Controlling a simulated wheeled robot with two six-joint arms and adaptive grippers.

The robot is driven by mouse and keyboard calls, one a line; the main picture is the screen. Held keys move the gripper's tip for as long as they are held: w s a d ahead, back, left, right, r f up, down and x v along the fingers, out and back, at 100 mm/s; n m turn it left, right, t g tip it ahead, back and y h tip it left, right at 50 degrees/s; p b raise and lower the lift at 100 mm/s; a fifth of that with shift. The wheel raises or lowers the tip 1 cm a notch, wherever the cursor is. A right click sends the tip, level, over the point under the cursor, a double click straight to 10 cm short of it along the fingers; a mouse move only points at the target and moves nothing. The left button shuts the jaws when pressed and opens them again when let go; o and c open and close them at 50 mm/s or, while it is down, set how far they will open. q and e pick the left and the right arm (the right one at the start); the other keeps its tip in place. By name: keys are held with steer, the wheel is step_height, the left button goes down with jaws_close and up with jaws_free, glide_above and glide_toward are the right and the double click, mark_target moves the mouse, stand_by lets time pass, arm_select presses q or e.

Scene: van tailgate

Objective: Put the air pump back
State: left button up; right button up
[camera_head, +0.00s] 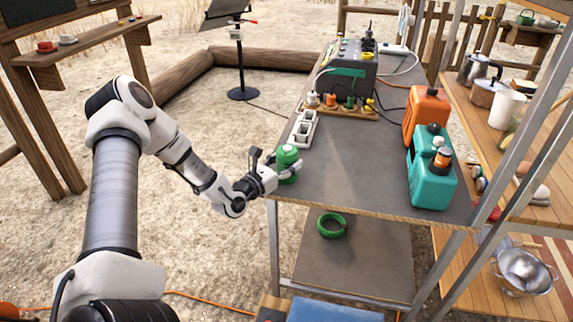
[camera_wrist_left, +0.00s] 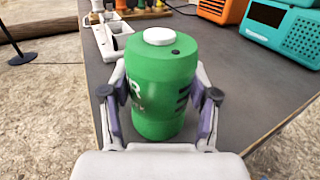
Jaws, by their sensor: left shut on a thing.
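The air pump is a green cylinder (camera_wrist_left: 163,85) with a white round cap and white lettering; in the head view the green cylinder (camera_head: 287,160) is at the near left corner of the grey table. My left gripper (camera_head: 278,172) is shut on it, and the left wrist view shows the gripper's fingers (camera_wrist_left: 160,115) on both its sides. The pump is upright. I cannot tell whether its base touches the table. My right gripper is not in view.
On the table (camera_head: 345,180), a white compartment tray (camera_head: 302,128) stands behind the pump, with a wooden strip of coloured pieces (camera_head: 342,110) beyond. Orange (camera_head: 425,113) and teal (camera_head: 430,180) containers stand at the right. The table's middle is clear. A green ring (camera_head: 331,226) lies on the lower shelf.

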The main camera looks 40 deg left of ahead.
arm_select(q)
steer(key=shift+r, duration=0.15)
steer(key=shift+s, duration=0.1)
steer(key=o, duration=1.6)
steer(key=shift+f, duration=0.2)
steer(key=shift+c, duration=0.2)
